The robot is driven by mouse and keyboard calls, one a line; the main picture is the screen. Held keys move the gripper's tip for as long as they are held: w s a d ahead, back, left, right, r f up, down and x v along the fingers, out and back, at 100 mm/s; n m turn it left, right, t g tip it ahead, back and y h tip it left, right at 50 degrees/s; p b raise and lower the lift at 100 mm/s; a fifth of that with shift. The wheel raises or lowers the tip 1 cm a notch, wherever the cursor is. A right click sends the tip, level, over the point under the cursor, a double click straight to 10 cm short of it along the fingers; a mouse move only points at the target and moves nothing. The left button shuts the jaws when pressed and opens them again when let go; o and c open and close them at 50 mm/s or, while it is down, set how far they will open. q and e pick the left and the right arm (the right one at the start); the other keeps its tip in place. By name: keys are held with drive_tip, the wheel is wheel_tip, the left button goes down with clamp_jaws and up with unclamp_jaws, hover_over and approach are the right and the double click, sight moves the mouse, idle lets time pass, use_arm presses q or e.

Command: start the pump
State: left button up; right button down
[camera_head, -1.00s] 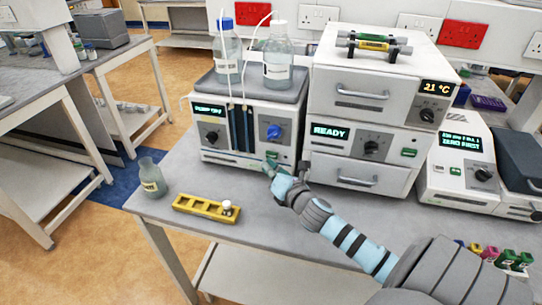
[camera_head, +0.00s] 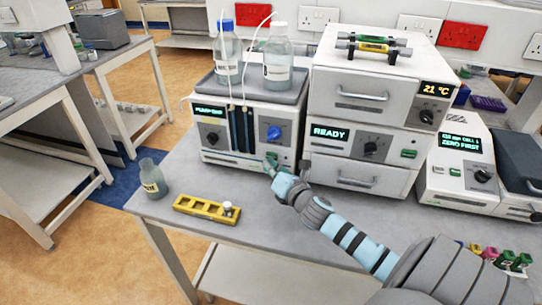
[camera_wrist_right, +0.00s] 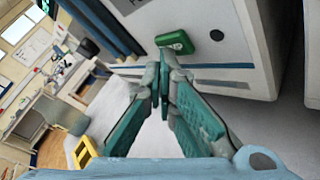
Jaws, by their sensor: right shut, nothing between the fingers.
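The pump (camera_head: 218,155) is the white unit at the left of the bench's back row, with a blue knob (camera_head: 273,133), a black knob (camera_head: 211,138) and a small lit display (camera_head: 209,111). The display's small text seems to read "PUMPING". A green rocker switch (camera_wrist_right: 175,42) is low on its front. My right gripper (camera_head: 268,167) is shut and empty, its tips at the switch. In the wrist view the fingertips (camera_wrist_right: 165,62) are just below the switch; I cannot tell whether they touch. My left gripper is not in view.
Two bottles with tubes, blue-capped (camera_head: 228,58) and white-capped (camera_head: 278,65), stand on the pump. A stacked unit showing READY (camera_head: 330,133) is close to its right. A flask (camera_head: 152,180) and a yellow rack (camera_head: 200,208) are at the bench's front left.

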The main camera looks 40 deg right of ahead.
idle(0.5)
drive_tip(key=shift+s+a+r+p, duration=0.1)
drive_tip(key=shift+s+a+p, duration=0.05)
drive_tip(key=shift+a+p, duration=0.15)
drive_tip(key=shift+s, duration=0.1)
drive_tip(key=s+a, duration=0.1)
drive_tip(key=s+a+p, duration=0.1)
drive_tip(key=a, duration=0.1)
drive_tip(key=s+a+p, duration=0.1)
drive_tip(key=a, duration=0.1)
drive_tip(key=shift+s, duration=0.25)
idle(0.3)
